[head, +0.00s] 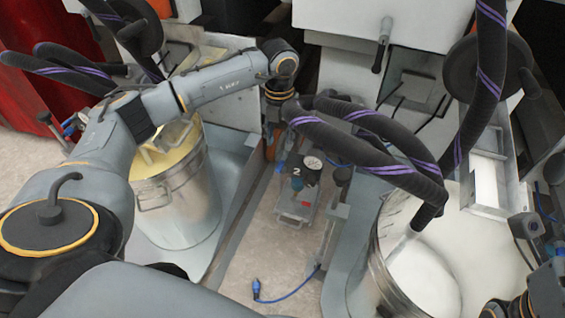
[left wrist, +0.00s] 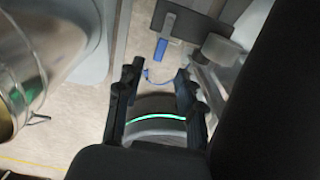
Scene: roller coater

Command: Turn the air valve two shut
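The air unit marked 2 (head: 298,198) stands low on the floor between the two machine bases, in the middle of the head view. It has a round gauge, a small bluish handle (head: 297,184) and a red tag. My left gripper (head: 272,135) points down, behind and left of this unit; its fingers are small and partly hidden there. In the left wrist view my left gripper (left wrist: 157,95) is open, with its two dark fingers apart and nothing held. A blue piece (left wrist: 160,48) shows beyond its fingertips; I cannot tell whether it is the valve handle.
A metal drum (head: 178,205) stands left and an open drum of white liquid (head: 425,280) right. Thick black hoses (head: 370,155) with purple stripes hang right of the unit. A blue plug (head: 257,290) with cable lies on the floor.

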